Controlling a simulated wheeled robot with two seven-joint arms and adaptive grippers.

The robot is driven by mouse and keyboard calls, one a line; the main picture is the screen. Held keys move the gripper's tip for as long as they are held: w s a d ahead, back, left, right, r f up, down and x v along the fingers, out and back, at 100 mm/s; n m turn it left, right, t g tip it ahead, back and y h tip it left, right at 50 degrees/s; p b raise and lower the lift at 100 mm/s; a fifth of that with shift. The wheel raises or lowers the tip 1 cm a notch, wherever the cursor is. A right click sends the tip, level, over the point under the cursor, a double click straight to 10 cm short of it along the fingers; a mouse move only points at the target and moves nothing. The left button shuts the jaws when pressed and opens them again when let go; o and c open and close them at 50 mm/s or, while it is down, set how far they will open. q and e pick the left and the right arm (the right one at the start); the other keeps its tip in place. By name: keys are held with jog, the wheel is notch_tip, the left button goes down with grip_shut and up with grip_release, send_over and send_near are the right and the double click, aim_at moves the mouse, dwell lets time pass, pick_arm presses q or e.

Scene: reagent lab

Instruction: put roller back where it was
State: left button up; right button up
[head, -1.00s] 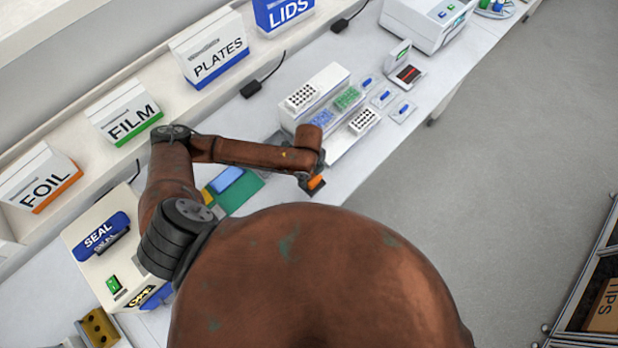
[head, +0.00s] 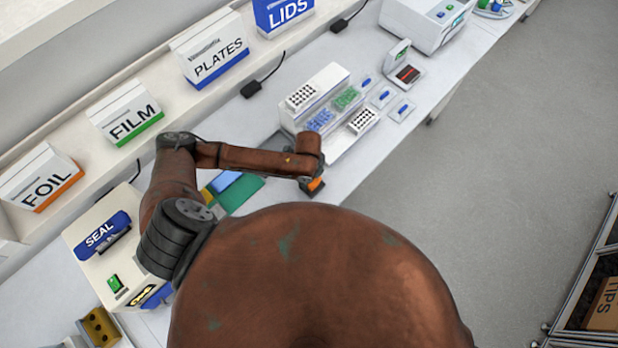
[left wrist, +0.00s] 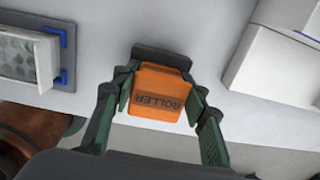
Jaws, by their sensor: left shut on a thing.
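The orange block marked ROLLER (left wrist: 158,95) sits between the green-padded fingers of my left gripper (left wrist: 160,88) in the left wrist view, and the gripper is shut on it. A dark flat piece (left wrist: 161,57) shows right behind the roller; I cannot tell whether it is part of the roller or a holder under it. In the head view a bit of the orange roller (head: 316,184) shows at the end of my left arm, by the front edge of the bench. My arm hides most of the left gripper there. My right gripper is in neither view.
A white rack with tube blocks (head: 318,95) stands just beyond the roller. A green mat with a blue piece (head: 243,192) lies left of it. The sealer (head: 90,250) is at the far left. The wrist view shows a clear-topped plate (left wrist: 25,55) on a blue-cornered grey base.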

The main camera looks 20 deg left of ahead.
pick_arm(q)
jog(key=shift+s+f, duration=0.4)
jog(key=shift+f, duration=0.1)
grip_shut()
jog(key=o, duration=1)
grip_release()
jog(key=o, duration=0.4)
jog(key=shift+w, duration=0.2)
jog(key=shift+r, duration=0.2)
notch_tip(320, 180, up, 12)
jog(key=shift+s+a+r+b, duration=0.1)
jog(key=shift+r+b, duration=0.05)
jog(key=shift+b, duration=0.3)
jog(key=shift+r, duration=0.4)
jog(key=shift+s, duration=0.2)
